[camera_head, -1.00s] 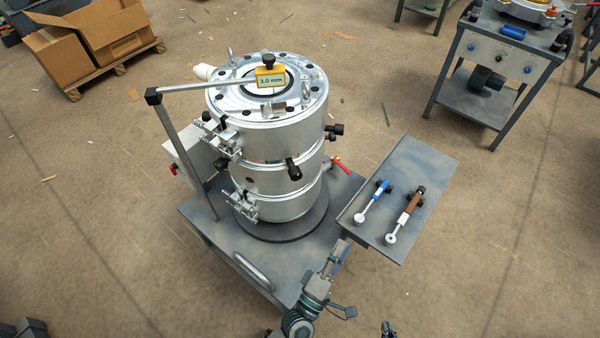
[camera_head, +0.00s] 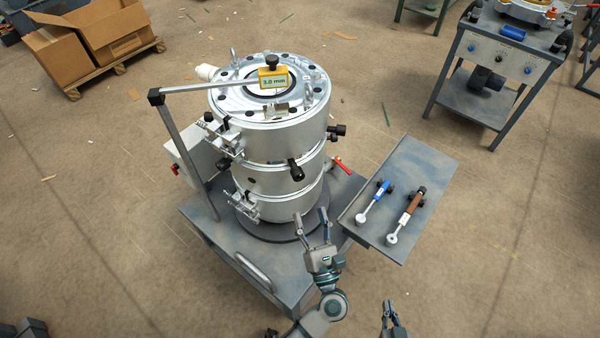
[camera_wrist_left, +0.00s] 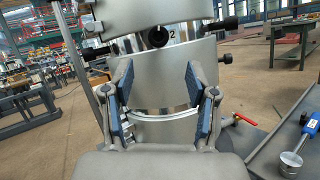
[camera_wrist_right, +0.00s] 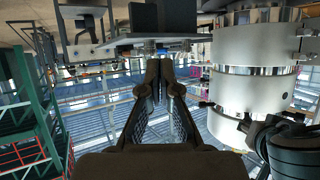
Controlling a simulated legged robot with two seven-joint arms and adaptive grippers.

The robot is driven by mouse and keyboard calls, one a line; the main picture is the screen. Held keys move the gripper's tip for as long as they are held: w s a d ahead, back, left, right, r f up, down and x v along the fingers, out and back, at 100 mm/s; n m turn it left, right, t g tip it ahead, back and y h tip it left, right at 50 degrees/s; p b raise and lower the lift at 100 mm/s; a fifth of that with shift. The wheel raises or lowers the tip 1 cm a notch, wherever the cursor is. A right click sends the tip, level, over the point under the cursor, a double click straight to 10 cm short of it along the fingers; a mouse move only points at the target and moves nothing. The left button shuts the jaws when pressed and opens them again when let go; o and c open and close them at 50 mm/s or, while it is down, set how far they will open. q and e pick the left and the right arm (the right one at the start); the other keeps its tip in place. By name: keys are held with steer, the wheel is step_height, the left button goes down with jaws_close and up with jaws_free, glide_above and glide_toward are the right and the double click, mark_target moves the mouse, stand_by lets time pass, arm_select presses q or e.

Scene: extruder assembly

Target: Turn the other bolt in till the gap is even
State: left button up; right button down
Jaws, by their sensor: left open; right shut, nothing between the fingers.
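The silver extruder die stack (camera_head: 268,140) stands on a grey cart. Black-knobbed bolts stick out of its side: one at the front (camera_head: 295,169), marked 2 in the left wrist view (camera_wrist_left: 158,37), and a pair at the right (camera_head: 335,132). A yellow gauge (camera_head: 272,82) reading 3.0 mm hangs over the ring gap (camera_head: 267,89) on top; I cannot tell how even the gap is. My left gripper (camera_head: 312,219) is open and empty, in front of and below bolt 2, its fingers apart from it. My right gripper (camera_head: 389,304) is shut and empty, low at the front.
A side shelf (camera_head: 410,160) holds a blue-handled tool (camera_head: 373,200) and a brown-handled tool (camera_head: 405,215). A gauge post (camera_head: 180,140), a grey box and clamps (camera_head: 222,138) stand at the stack's left.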

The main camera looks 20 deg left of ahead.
mark_target(300, 178)
arm_select(q)
steer(key=x, duration=1)
steer(key=shift+w+a+r+p, duration=0.1)
steer(key=shift+w+a+p, duration=0.1)
steer(key=shift+w+p, duration=0.1)
steer(key=shift+w+a+r, duration=0.2)
steer(key=shift+w, duration=0.2)
steer(key=shift+a, duration=0.25)
steer(key=c, duration=1.1)
jaws_close()
arm_select(e)
steer(key=shift+s+d+f+g, duration=0.25)
steer(key=shift+s+f+g, duration=0.45)
steer(key=shift+s+f, duration=0.1)
